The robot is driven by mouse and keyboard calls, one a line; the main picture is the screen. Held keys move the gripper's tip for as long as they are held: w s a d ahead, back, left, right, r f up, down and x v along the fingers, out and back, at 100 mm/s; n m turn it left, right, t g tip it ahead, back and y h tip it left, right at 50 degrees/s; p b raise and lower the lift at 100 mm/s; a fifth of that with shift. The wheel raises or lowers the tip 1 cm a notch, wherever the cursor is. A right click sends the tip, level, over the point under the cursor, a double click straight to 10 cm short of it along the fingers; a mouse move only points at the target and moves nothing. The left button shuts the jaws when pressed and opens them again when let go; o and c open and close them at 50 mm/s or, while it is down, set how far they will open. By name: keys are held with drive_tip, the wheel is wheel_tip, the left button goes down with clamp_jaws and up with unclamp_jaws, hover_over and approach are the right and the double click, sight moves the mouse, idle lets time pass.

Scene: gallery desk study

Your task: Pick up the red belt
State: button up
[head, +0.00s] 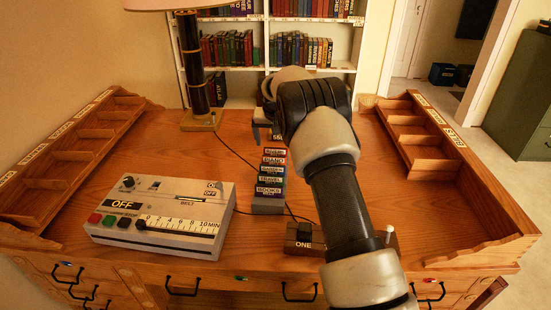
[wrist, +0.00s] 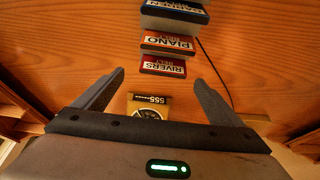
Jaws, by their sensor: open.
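Several small labelled blocks stand in a row on the desk. I cannot tell for certain which of these two is the red belt. My gripper (wrist: 159,77) is open and empty above the desk, pointing down, with the RIVERS block ahead of its fingers. In the head view my arm hides most of it.
A yellow 555 box (wrist: 148,106) lies between my fingers in the wrist view. A grey control box (head: 165,215) stands at left, a lamp (head: 195,65) behind it. Divided racks (head: 75,150) line both sides. A thin black cable crosses the desk.

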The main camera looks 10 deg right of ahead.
sight(276, 149)
drive_tip(key=x, duration=0.6)
drive_tip(key=shift+a+b, duration=0.3)
drive_tip(key=shift+r, duration=0.1)
drive_tip(key=c, duration=0.9)
